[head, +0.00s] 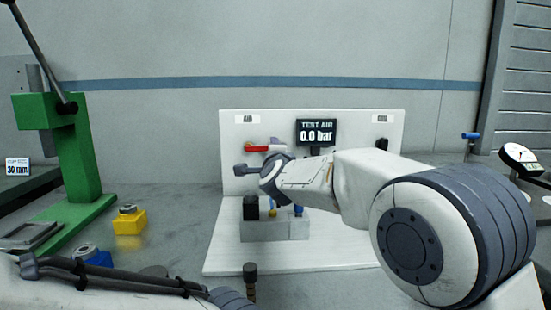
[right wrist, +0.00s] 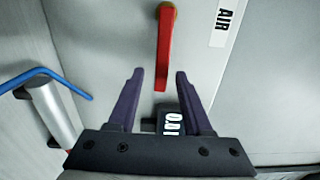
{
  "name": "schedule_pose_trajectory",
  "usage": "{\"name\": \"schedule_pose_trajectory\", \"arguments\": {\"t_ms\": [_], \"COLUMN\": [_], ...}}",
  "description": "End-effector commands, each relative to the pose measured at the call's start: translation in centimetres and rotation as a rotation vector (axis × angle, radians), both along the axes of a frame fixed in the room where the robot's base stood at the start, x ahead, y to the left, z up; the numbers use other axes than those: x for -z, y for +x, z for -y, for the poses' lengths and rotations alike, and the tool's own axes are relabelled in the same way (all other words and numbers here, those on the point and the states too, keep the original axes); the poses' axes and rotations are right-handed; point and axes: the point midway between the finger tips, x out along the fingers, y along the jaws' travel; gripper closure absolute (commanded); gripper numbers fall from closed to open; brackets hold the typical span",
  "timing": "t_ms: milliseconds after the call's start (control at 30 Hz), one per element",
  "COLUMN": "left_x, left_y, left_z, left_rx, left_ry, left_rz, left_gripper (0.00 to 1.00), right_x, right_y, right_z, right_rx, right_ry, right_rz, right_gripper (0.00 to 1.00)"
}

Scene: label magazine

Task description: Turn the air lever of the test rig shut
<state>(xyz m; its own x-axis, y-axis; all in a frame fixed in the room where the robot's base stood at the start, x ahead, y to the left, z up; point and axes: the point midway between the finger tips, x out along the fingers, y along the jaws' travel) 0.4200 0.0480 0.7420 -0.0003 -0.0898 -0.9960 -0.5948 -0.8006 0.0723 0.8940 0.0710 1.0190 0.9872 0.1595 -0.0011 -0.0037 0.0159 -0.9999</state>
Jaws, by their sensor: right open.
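The test rig (head: 350,240) is a white upright panel on a white base. Its red air lever (head: 257,149) lies horizontal below the AIR label, pointing right from its pivot. In the right wrist view the red lever (right wrist: 163,50) runs down from a brass pivot. My right gripper (head: 245,170) is in front of the panel just below the lever in the head view. In its wrist view the gripper (right wrist: 160,74) is open, with the lever's free end between the fingertips, apart from both. The depth between them is unclear. My left arm is low at the left; its jaws cannot be made out.
The display (head: 316,132) reads TEST AIR 0.0 bar. A grey block (head: 265,230) with small parts stands on the base, partly behind my right arm. A green press (head: 75,150), yellow block (head: 129,222) and blue block (head: 92,257) stand left. A blue-handled valve (head: 470,136) and gauge (head: 520,156) are right.

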Motion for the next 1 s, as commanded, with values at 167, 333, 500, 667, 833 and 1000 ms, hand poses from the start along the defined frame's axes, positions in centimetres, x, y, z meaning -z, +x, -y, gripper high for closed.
{"name": "schedule_pose_trajectory", "arguments": {"t_ms": [167,333,500,667,833,1000], "left_x": [0.5,0.5,0.5,0.5,0.5,-1.7], "left_y": [0.0,0.0,0.0,0.0,0.0,0.0], "left_z": [0.0,0.0,0.0,0.0,0.0,0.0], "left_rx": [0.000,0.000,0.000,0.000,0.000,0.000], "left_ry": [0.000,0.000,0.000,0.000,0.000,0.000], "left_rz": [0.000,0.000,0.000,0.000,0.000,0.000], "left_gripper": [0.50,0.50,0.50,0.50,0.50,0.50], "right_x": [0.0,0.0,0.1,0.1,0.1,-2.2], "right_y": [-3.7,-6.6,-8.0,-8.3,-8.2,-8.2], "right_z": [0.6,1.1,1.3,1.4,1.4,1.4], "right_rx": [-0.002,-0.001,0.000,0.001,0.001,0.001], "right_ry": [0.000,0.001,0.001,0.001,0.001,0.001], "right_rz": [0.001,0.000,-0.001,-0.001,-0.001,0.000], "right_gripper": [0.50,0.50,0.50,0.50,0.50,0.50]}}
